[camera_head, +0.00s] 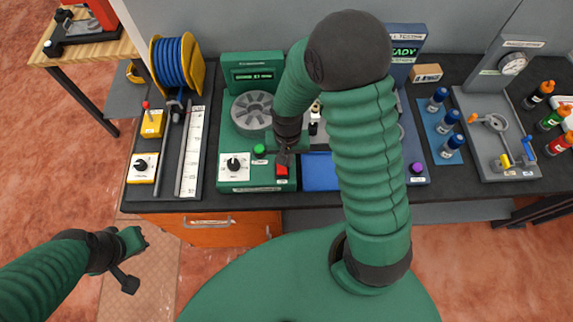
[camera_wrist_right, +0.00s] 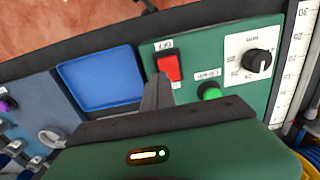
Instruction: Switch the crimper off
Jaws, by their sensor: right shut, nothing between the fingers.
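The crimper looks to be the green machine (camera_head: 228,140) with a lit display (camera_head: 253,76) and a grey round wheel (camera_head: 252,110). Its front panel carries a red rocker switch (camera_head: 282,170), a green button (camera_head: 259,150) and a black dial (camera_head: 234,163). My right gripper (camera_head: 285,158) is shut and empty, just above the red switch. In the right wrist view the finger tips (camera_wrist_right: 158,88) lie beside the red switch (camera_wrist_right: 168,67); I cannot tell if they touch. My left gripper (camera_head: 130,270) hangs off the bench at lower left; its jaw state is unclear.
A blue tray (camera_head: 320,172) sits right of the switch. A blue machine (camera_head: 405,42) with a lit screen stands partly behind my right arm. At left are a blue hose reel (camera_head: 176,65) and a ruler strip (camera_head: 190,150). Several bottles stand at right.

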